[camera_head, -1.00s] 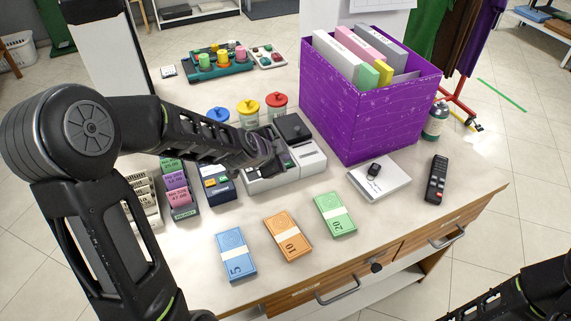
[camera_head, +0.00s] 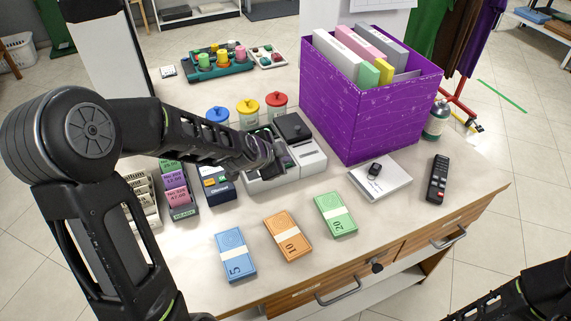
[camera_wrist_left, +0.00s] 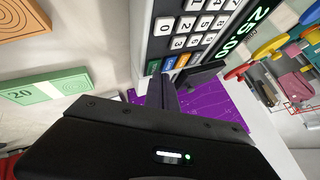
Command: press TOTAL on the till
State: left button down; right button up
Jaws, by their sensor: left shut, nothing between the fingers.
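The till (camera_head: 312,161) is a pale grey machine with a dark top in the middle of the counter. In the left wrist view its dark key panel (camera_wrist_left: 162,10) shows close up, with white number keys (camera_wrist_left: 180,42) and a few coloured keys (camera_wrist_left: 168,63) at the near end. Its display (camera_wrist_left: 238,40) shows green digits. I cannot read the word TOTAL on any key. My left gripper (camera_head: 268,158) is shut and empty over the till. In the left wrist view its fingers (camera_wrist_left: 184,84) are close to the coloured keys; I cannot tell whether they touch.
A purple file box (camera_head: 372,105) stands right of the till. Blue (camera_head: 235,254), orange (camera_head: 288,237) and green (camera_head: 335,214) note bundles lie in front. Lidded jars (camera_head: 248,115) stand behind the till. A black remote (camera_head: 438,180) lies at the right.

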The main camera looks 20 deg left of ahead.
pick_arm(q)
jog(key=shift+f, duration=0.25)
jog(key=shift+r, duration=0.15)
dwell(0.3)
jog(key=shift+r+p, duration=0.5)
jog(key=shift+r, duration=0.15)
notch_tip(320, 180, up, 5)
jog(key=p, duration=0.4)
jog(key=shift+p, duration=0.35)
dwell(0.4)
